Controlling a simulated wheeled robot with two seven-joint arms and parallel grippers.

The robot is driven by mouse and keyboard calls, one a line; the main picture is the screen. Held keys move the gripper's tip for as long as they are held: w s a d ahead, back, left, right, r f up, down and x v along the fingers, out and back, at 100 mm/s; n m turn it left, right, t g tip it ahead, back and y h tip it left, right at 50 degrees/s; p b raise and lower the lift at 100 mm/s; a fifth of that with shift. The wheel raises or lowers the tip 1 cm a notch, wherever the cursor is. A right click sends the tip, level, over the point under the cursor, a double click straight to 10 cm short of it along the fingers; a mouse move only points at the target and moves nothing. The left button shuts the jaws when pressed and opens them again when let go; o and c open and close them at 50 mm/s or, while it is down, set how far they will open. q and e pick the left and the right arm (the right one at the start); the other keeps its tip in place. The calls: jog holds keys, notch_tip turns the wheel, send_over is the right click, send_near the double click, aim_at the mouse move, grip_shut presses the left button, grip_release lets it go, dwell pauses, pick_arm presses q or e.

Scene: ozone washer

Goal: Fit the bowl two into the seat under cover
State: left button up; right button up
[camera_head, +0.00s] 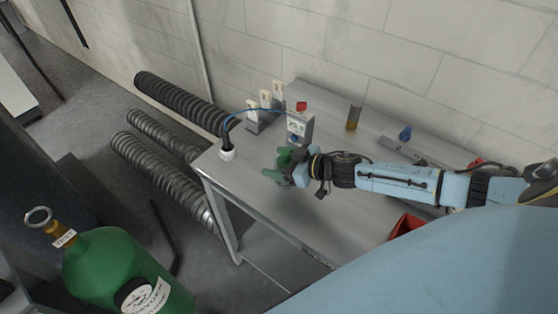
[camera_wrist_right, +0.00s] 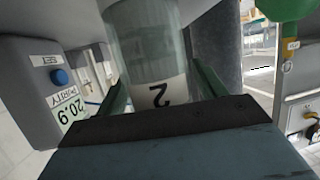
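Bowl two (camera_wrist_right: 150,45) is a clear, greenish glass cylinder with a white band marked "2". It shows in the right wrist view between the two green fingers of my right gripper (camera_wrist_right: 158,82), which appear closed against its sides. In the head view my right gripper (camera_head: 278,165) is above the grey bench, left of the arm, in front of the analyser box; the bowl is hard to make out there. The seat and its cover cannot be clearly identified. My left gripper is not in view.
The analyser box (camera_head: 300,126) with a red top stands on the bench (camera_head: 330,200); its display (camera_wrist_right: 70,108) reads 20.9. A green gas cylinder (camera_head: 105,265) stands at lower left.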

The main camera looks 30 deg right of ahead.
jog(key=shift+o, duration=0.2)
jog(key=shift+r, duration=0.1)
jog(key=shift+s+d+r, duration=0.1)
jog(key=shift+s, duration=0.05)
jog(key=v, duration=1.1)
jog(key=shift+s+d, duration=0.15)
jog(key=shift+s, duration=0.15)
jog(key=shift+r, duration=0.1)
jog(key=shift+w, duration=0.1)
